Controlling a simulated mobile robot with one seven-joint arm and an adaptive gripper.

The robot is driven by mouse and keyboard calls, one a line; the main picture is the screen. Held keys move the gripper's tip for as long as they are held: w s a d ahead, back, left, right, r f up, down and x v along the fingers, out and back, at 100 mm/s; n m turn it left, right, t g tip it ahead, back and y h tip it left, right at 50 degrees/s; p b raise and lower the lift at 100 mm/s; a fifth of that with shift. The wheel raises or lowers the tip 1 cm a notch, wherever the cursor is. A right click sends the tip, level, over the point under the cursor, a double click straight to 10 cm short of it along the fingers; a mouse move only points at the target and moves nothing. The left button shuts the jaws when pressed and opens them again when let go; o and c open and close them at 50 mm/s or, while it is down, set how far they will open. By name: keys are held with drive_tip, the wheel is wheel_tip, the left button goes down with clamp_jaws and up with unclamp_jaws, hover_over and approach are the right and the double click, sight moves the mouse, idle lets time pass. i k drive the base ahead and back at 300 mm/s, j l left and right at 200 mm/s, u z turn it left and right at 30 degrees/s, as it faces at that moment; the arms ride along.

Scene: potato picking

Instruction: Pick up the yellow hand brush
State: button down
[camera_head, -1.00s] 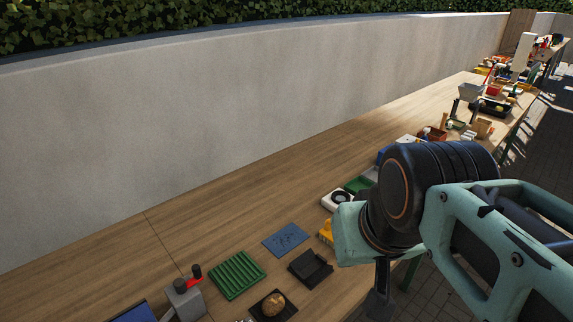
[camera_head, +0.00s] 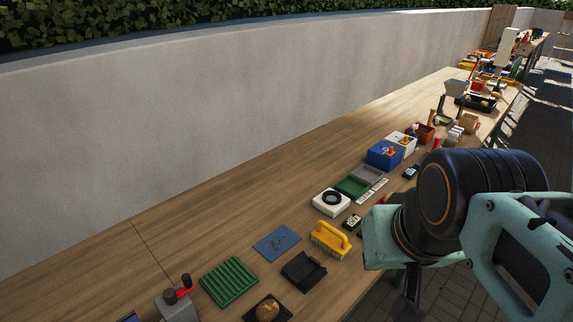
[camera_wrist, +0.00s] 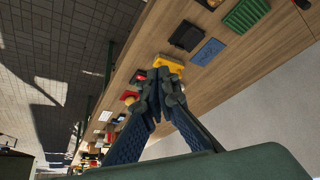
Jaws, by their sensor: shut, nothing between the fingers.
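The yellow hand brush (camera_head: 329,240) lies on the wooden table near its front edge, handle up and bristles down. In the wrist view the yellow brush (camera_wrist: 169,66) shows just beyond the fingertips, partly hidden by them. My gripper (camera_wrist: 158,80) is shut and empty, with its fingertips together. Whether it touches the brush cannot be told, but it holds nothing. In the head view my wrist and arm are to the right of the brush, over the table's front edge; the fingers are mostly hidden there.
Around the brush lie a blue mat (camera_head: 276,242), a black tray (camera_head: 303,271), a green ribbed tray (camera_head: 229,282) and a white scale-like box (camera_head: 331,201). A small dark device (camera_head: 352,222) is close behind it. The wooden table (camera_head: 200,220) is bare towards the wall.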

sight(332, 240)
drive_tip(key=i+l+u, duration=0.1)
drive_tip(key=l+u, duration=0.3)
drive_tip(key=i+l+u, duration=0.1)
drive_tip(key=l+u, duration=0.75)
drive_tip(key=k+l+u, duration=0.2)
drive_tip(key=k+l, duration=0.25)
drive_tip(key=i+j, duration=0.35)
drive_tip(key=i, duration=0.1)
